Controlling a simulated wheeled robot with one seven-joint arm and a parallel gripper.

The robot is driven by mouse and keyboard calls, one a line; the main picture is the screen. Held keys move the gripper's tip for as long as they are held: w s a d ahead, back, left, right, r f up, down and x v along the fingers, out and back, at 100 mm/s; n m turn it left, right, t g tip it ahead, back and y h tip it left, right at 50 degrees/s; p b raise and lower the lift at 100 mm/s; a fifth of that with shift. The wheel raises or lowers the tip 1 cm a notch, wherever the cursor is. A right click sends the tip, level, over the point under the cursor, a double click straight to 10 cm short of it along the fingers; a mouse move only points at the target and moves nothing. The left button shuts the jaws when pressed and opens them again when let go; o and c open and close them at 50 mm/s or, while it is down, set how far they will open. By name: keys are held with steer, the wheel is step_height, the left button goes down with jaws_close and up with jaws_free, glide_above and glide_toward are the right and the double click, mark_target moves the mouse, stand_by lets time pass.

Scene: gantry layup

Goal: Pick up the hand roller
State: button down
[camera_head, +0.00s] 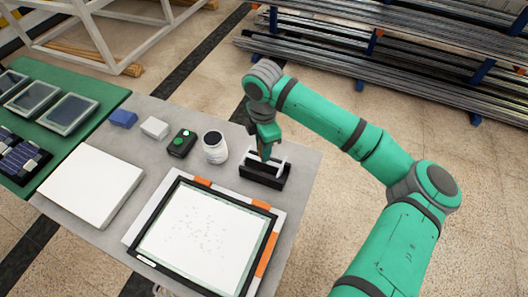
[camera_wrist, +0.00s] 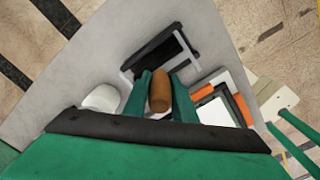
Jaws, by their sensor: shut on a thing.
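The hand roller has a brown handle (camera_wrist: 160,92) and a pale frame that shows in the head view (camera_head: 281,164). My gripper (camera_head: 265,150) points down at the table's right side and is shut on the handle. In the wrist view, the green fingers of my gripper (camera_wrist: 161,84) stand on both sides of the handle. The pale frame reaches to a black holder (camera_head: 264,178), which also shows in the wrist view (camera_wrist: 155,50). I cannot tell whether the roller still touches the holder. The roller's drum is not clearly visible.
A white jar (camera_head: 215,148) stands left of the holder, beside a black device with green buttons (camera_head: 182,143). A black-framed white panel with orange corners (camera_head: 207,236) lies in front. A white slab (camera_head: 92,184) lies at left. Metal racks (camera_head: 400,60) stand behind.

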steer(key=s+a+r, duration=0.4)
steer(key=s+r, duration=0.5)
steer(key=s, duration=0.3)
steer(key=shift+s+a, duration=0.2)
steer(key=shift+a, duration=0.15)
steer(key=c, duration=2.1)
jaws_free()
steer(key=c, duration=0.3)
